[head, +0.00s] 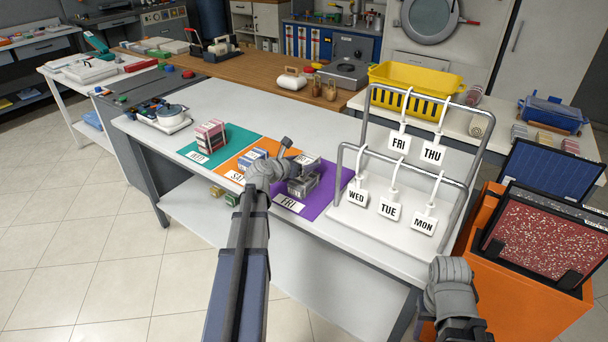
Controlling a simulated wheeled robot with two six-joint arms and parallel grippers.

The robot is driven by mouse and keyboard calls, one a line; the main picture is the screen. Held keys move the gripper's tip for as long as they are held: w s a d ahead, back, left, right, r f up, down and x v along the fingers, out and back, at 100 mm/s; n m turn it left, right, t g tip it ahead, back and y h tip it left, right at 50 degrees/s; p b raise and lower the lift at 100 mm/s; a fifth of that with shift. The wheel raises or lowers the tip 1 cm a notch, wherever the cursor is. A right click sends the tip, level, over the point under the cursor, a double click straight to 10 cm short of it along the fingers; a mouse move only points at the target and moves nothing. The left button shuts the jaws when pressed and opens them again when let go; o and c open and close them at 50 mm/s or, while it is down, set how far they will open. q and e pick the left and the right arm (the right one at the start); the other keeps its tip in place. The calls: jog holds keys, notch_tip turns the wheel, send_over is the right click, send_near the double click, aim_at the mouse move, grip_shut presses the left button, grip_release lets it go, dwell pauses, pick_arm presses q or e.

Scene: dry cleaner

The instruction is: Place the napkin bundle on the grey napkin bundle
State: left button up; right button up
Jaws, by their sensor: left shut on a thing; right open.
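The grey napkin bundle (301,187) lies on the purple mat behind the FRI card. My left gripper (291,160) is over the edge between the orange and purple mats, shut on a light napkin bundle (308,161). The held bundle shows just beyond and above the grey bundle, partly hidden by the gripper. I cannot tell whether the two bundles touch. My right gripper (450,276) is open and empty at the lower right, off the front right corner of the table.
The teal mat (236,146) bears red-and-white bundles, and the orange mat (262,145) bears a blue-and-white bundle (252,156). A metal rack (342,180) with day tags stands right of the purple mat (325,199). An orange bin (520,305) stands at the right.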

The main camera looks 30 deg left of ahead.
pick_arm(q)
jog(key=shift+f+b, duration=1.35)
jog(key=shift+f, duration=0.35)
jog(key=shift+f, duration=0.15)
jog(key=o, duration=1.3)
jog(key=shift+s+r, duration=0.15)
jog(key=shift+r, duration=0.2)
jog(key=p+v, duration=0.4)
jog(key=v, duration=0.7)
jog(key=shift+s+p, duration=0.3)
jog(key=shift+s, duration=0.05)
